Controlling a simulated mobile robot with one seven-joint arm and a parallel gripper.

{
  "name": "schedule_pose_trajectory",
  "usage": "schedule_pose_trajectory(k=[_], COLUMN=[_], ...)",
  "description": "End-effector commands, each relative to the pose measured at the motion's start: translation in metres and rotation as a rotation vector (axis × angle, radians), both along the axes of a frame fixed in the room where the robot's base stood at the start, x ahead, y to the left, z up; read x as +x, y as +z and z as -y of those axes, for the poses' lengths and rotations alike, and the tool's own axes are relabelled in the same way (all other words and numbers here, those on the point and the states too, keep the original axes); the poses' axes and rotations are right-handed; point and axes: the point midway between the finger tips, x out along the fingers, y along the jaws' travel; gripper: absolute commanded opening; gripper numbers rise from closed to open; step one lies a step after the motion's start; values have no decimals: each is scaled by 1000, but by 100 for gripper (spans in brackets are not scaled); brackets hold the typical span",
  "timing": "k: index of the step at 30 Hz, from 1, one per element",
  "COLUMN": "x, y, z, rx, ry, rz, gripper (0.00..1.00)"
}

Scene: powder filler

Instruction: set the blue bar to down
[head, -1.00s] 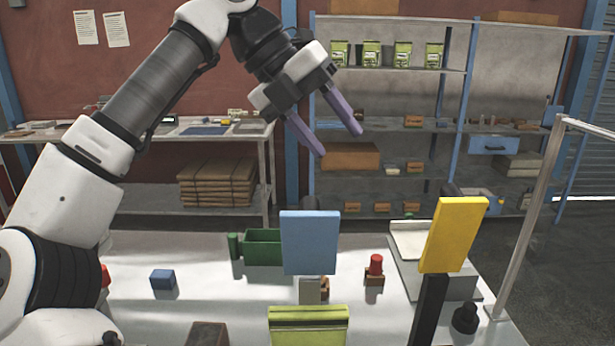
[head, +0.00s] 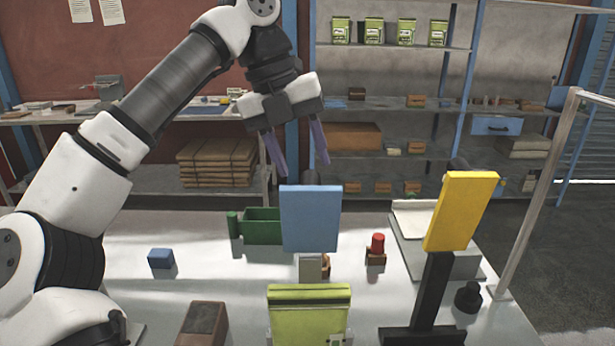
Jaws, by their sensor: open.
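The blue bar (head: 311,218) is a flat upright panel above the middle of the white table, with a grey piece below it. My gripper (head: 298,168) is open and empty, its two purple fingers pointing down. In the picture it is just above the blue bar's top edge; how far behind or in front of it the fingers are, I cannot tell. The yellow panel (head: 461,211) stands tilted on a black post to the right. A green pouch (head: 309,315) is in front of the blue bar and below it in the picture.
A green bin (head: 262,228), a blue block (head: 161,258), a red button (head: 377,243) and a brown block (head: 204,324) are on the white table (head: 215,282). A black knob (head: 468,298) and a pale frame post (head: 545,190) stand at the right. Shelves are behind.

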Motion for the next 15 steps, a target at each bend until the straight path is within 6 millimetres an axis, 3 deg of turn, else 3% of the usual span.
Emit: schedule_pose_trajectory(k=[6,15], x=[-1,-1], y=[-27,-36], z=[9,12], rx=[-1,-1], ry=[0,0], rz=[-1,1], gripper=[49,49])
